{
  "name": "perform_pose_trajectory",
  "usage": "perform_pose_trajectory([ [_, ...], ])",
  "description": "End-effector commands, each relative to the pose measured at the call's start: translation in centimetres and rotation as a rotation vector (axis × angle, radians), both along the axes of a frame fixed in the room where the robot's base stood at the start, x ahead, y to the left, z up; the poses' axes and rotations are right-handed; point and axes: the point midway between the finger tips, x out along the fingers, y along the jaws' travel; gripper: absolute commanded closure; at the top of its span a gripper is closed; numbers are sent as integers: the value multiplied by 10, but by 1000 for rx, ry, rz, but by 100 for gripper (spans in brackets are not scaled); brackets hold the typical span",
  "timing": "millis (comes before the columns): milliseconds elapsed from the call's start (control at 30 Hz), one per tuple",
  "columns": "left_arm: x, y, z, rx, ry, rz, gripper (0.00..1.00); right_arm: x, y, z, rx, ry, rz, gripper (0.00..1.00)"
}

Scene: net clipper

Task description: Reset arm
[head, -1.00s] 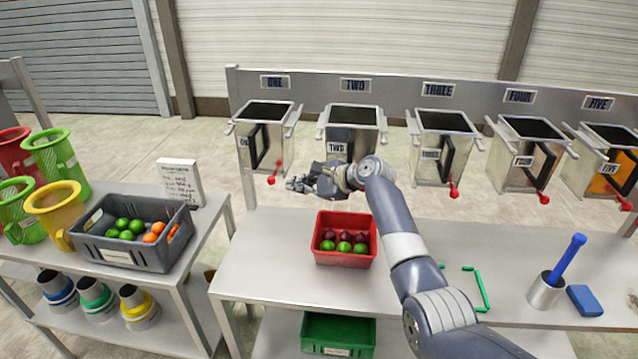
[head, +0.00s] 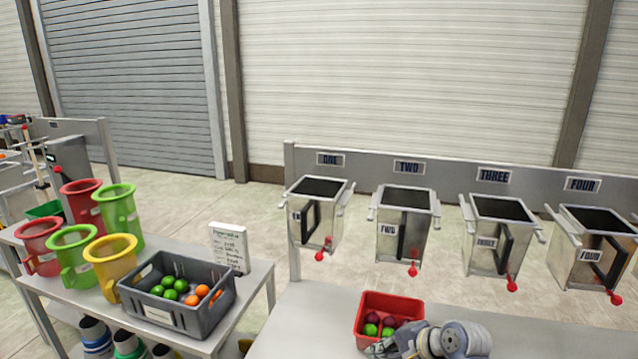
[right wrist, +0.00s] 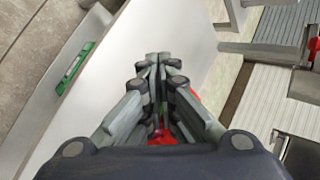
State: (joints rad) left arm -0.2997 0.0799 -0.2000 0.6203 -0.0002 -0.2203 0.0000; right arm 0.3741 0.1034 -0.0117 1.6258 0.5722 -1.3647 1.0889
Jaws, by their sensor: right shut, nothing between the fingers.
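My right gripper (head: 382,348) is at the bottom of the head view, in front of the red crate (head: 364,322), and hides part of its near side. In the right wrist view its fingers (right wrist: 157,62) are closed together with nothing between them. A bit of red shows behind the fingers there. The red crate holds dark red and green round fruits (head: 371,330) and stands on the grey table (head: 290,335). My left gripper is not in view.
Metal bins labelled ONE (head: 318,217), TWO (head: 402,238), THREE (head: 486,255) and FOUR (head: 585,265) hang along the back rail, with red-knobbed levers.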

Motion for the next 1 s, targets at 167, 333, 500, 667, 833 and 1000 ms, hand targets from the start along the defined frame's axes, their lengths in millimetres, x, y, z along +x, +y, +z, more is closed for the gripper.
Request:
perform_pose_trajectory([
  [167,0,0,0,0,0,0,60,-98,-12,-61,-309,-29,234,100],
  [333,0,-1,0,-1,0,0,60,-189,-25,-88,-563,-45,481,100],
  [500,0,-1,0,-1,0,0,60,-253,-35,-92,-722,-49,670,100],
  [667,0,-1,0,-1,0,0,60,-293,-42,-88,-812,-46,796,100],
  [833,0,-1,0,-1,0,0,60,-328,-49,-81,-884,-42,907,100],
  [1000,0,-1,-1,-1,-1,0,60,-353,-54,-81,-935,-33,998,100],
])
